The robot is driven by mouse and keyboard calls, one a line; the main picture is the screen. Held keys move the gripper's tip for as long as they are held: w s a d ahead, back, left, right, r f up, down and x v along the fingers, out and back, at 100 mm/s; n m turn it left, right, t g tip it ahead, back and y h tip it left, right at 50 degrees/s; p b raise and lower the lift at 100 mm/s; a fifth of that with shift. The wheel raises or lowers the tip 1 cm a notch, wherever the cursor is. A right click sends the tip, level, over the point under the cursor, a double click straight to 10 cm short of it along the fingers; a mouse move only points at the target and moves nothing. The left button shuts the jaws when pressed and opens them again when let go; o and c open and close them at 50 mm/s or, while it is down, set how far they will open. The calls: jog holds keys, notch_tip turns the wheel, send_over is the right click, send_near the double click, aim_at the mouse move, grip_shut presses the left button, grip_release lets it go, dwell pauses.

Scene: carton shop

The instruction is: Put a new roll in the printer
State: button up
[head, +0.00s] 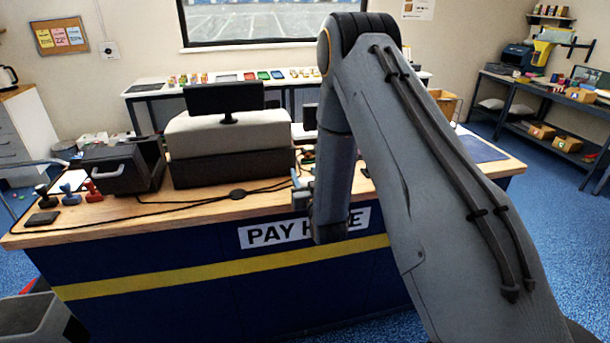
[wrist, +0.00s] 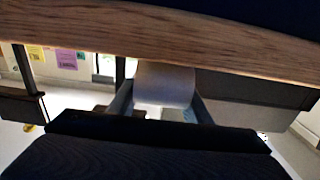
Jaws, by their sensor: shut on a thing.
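My gripper (wrist: 160,112) is shut on a pale roll (wrist: 165,85), which sits between its two fingers in the wrist view. The wrist picture looks upside down, with the counter's wooden edge along the top, close to the roll. A dark box with a pale handle (head: 118,168) stands on the left of the counter, and my arm hides part of the counter's right side.
The counter (head: 215,208) has a wooden top and a blue front. A register with a screen (head: 225,97) stands mid-counter, with black cables in front. Stamps (head: 92,190) stand at the left end. A grey bin (head: 35,322) is on the floor at lower left.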

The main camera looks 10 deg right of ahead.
jog(key=shift+f, duration=0.2)
jog(key=shift+f, duration=0.1)
jog(key=o, duration=1.1)
